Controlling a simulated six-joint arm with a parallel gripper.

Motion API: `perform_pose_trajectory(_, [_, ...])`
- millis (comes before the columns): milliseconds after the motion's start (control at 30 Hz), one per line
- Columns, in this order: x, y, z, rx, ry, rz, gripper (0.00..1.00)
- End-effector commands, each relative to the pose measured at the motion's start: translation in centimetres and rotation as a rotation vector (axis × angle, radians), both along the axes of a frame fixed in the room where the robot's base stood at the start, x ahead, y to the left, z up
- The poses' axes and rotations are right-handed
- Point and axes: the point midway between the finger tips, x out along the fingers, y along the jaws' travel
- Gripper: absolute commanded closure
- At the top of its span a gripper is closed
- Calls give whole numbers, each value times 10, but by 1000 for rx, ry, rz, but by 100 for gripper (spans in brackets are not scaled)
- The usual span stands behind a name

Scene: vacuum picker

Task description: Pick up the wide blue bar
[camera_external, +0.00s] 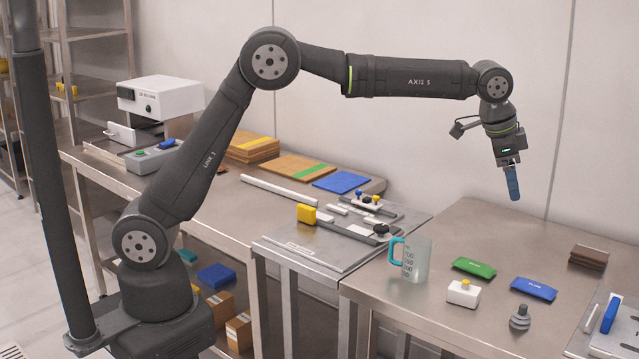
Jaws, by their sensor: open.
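A wide, flat blue bar (533,288) with small light lettering lies on the right-hand metal table. My gripper (512,184) hangs in the air above and behind it, up and to the left in the picture. The gripper ends in a blue, slightly tilted rounded tip pointing down. It is open and apart from the bar, with clear air between them. No object shows in its hold. The bar's top is fully visible.
A green bar (474,267), white block with yellow knob (463,292), grey knobbed piece (520,317) and measuring jug (416,262) stand near the blue bar. Brown slabs (589,257) lie behind right. A blue-handled item (610,314) is at the right edge.

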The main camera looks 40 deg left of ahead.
Motion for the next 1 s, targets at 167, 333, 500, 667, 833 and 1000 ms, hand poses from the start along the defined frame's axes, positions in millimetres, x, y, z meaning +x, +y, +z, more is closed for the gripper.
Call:
perform_pose_trajectory(167, [19,6,-19,-119,142,388,29])
perform_pose_trajectory(333, [35,11,-36,-218,279,762,29])
perform_pose_trajectory(500, [51,17,-52,-300,417,1140,29])
perform_pose_trajectory(667, [66,24,-66,-361,546,1498,29])
perform_pose_trajectory(833, [81,31,-82,-406,681,1882,29])
perform_pose_trajectory(1000, [95,38,-95,-424,798,2233,29])
